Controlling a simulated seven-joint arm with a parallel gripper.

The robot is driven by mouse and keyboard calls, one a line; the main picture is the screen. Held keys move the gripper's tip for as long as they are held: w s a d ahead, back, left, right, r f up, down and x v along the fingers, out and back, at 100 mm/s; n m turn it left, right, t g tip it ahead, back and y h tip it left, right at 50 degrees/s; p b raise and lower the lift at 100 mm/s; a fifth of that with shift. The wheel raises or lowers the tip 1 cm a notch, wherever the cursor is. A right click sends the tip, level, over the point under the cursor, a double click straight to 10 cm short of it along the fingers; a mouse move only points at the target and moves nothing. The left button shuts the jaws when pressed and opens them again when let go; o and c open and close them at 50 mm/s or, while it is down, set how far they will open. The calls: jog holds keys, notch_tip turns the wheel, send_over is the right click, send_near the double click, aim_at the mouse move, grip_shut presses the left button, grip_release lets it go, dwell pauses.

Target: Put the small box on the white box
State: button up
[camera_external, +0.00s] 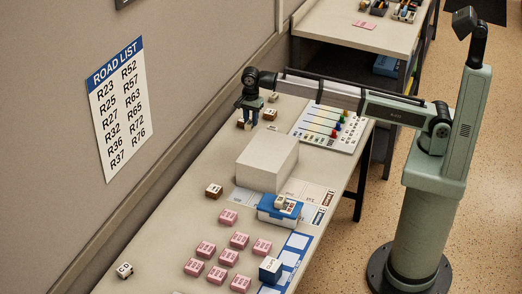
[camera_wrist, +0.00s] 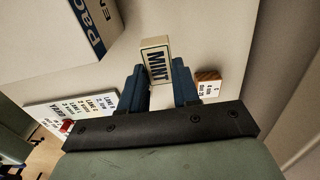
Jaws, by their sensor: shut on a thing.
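The small box (camera_wrist: 156,61) is cream with the dark word MINT on its face. It sits between the two blue fingers of my gripper (camera_wrist: 158,77) in the wrist view. My gripper is shut on it. In the external view my gripper (camera_external: 249,118) is over the far part of the table, near the wall, where the small box is hard to make out. I cannot tell whether it touches the table. The white box (camera_external: 267,160) stands nearer the camera with a bare flat top. Its lettered side shows at the upper left of the wrist view (camera_wrist: 62,28).
A wooden block (camera_wrist: 207,83) lies close beside my gripper. Other small blocks (camera_external: 270,115) stand nearby. A board with coloured pegs (camera_external: 326,128) lies to the right.

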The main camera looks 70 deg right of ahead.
jog(key=shift+a+r, duration=0.25)
jog(key=shift+r, duration=0.1)
jog(key=s+a+r+n, duration=0.1)
jog(key=s+a+r, duration=0.2)
jog(key=a+r, duration=0.35)
notch_tip(320, 180, up, 6)
send_over(269, 148)
jog(key=shift+m, duration=0.4)
jog(key=shift+f, duration=4.9)
jog(key=o, duration=1)
jog(key=shift+f, duration=0.15)
